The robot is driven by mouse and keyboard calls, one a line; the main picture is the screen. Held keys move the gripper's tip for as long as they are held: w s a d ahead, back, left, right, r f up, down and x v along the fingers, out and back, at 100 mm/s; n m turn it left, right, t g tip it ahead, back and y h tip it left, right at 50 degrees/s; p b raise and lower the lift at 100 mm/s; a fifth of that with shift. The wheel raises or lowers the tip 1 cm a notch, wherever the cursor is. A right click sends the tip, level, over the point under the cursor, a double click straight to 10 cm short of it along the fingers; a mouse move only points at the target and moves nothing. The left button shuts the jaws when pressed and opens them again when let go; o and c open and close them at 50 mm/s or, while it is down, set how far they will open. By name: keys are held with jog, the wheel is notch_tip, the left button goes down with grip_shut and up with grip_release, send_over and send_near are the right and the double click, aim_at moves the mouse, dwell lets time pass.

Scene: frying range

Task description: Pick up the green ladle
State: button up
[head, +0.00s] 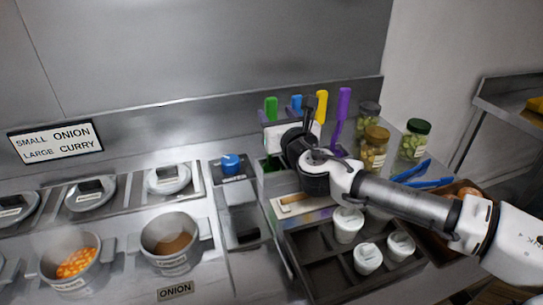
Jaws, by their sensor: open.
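The green ladle (271,108) stands upright with its green handle up, at the left end of a row of coloured handles at the back of the counter. Its lower part is partly hidden behind a white-fronted holder. My gripper (308,112) is open just right of the green handle, in front of the blue and yellow handles. It appears apart from the green handle. My arm reaches in from the right and hides part of the holder.
Blue (296,102), yellow (322,105) and purple (343,105) handles stand close by on the right. Lidded jars (375,148) stand further right. White cups (348,225) sit in a dark tray (322,281) in front. Pots (170,240) stand at the left.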

aim_at(272, 111)
jog(key=shift+p+x, duration=0.6)
jog(key=shift+x, duration=1.35)
jog(key=shift+s+a, duration=0.1)
jog(key=c, duration=1.1)
